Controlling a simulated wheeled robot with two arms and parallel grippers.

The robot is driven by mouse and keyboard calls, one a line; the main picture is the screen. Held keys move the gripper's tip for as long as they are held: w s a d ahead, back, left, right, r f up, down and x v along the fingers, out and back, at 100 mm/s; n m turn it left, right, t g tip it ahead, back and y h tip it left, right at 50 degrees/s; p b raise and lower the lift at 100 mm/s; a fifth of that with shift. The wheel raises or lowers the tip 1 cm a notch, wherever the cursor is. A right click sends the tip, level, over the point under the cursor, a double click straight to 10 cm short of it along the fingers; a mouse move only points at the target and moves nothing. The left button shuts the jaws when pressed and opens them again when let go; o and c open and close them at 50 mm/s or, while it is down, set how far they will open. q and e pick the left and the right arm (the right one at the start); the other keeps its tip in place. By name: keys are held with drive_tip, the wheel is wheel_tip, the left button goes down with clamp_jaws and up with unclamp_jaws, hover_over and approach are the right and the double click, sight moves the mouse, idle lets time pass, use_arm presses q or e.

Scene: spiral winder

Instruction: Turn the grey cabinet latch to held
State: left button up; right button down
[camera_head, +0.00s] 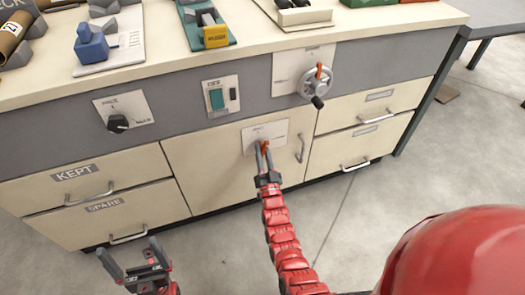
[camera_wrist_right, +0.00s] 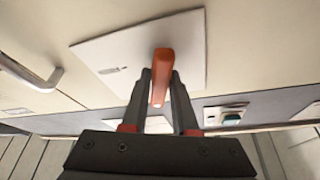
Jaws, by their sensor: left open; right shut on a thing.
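The cabinet latch is an orange-red lever (camera_head: 265,145) on a white plate (camera_head: 283,130) on the cream cabinet door (camera_head: 220,170). In the right wrist view the lever (camera_wrist_right: 163,68) stands between the fingers, in front of the plate (camera_wrist_right: 110,55). My right gripper (camera_head: 264,150) is shut on the lever, its fingers touching both sides. The fingers hide part of the lever and the plate's lettering is too small to read. My left gripper (camera_head: 131,250) is open and empty, low in front of the drawers at the left.
A door handle (camera_head: 300,148) is just right of the latch plate. Above are a handwheel (camera_head: 316,87), a green switch (camera_head: 217,100) and a black knob (camera_head: 118,123). Drawers marked KEPT (camera_head: 75,173) and SPARE (camera_head: 104,205) are at left.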

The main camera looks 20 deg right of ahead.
drive_tip(key=n+y, duration=0.1)
drive_tip(key=n, duration=0.2)
drive_tip(key=n+y, duration=0.2)
drive_tip(key=n, duration=0.1)
drive_tip(key=shift+f+y, duration=0.1)
drive_tip(key=shift+y, duration=0.2)
drive_tip(key=c, duration=0.8)
unclamp_jaws()
drive_tip(key=shift+o, duration=0.2)
drive_tip(key=shift+s, duration=0.1)
drive_tip(key=p+v, duration=0.3)
drive_tip(key=v, duration=1.4)
drive_tip(key=shift+f, duration=0.4)
